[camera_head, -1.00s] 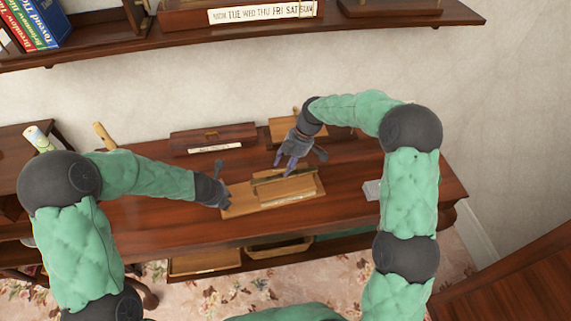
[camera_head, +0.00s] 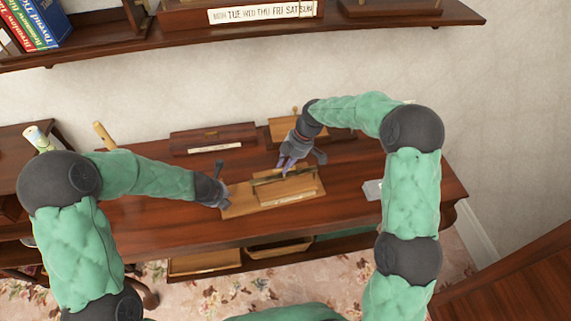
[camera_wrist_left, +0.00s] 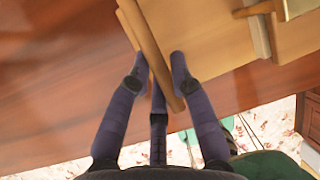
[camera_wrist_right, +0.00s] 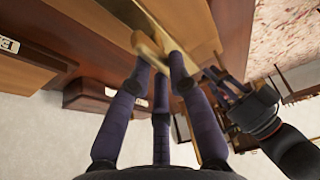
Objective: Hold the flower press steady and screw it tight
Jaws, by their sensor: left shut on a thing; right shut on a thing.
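The flower press (camera_head: 240,206) is a pale wooden board with a smaller block and a dark bar on top, lying on the dark wooden table. My left gripper (camera_head: 222,200) is shut on the press's left end. In the left wrist view its fingers (camera_wrist_left: 160,85) close around a wooden edge strip of the press (camera_wrist_left: 200,40). My right gripper (camera_head: 283,170) is at the top of the press, from behind. The screw's lower part is hidden.
A long dark box (camera_head: 213,140) and a smaller wooden box (camera_head: 284,130) stand behind the press. A small grey block (camera_head: 372,190) lies to the right. A shelf (camera_head: 230,38) hangs above.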

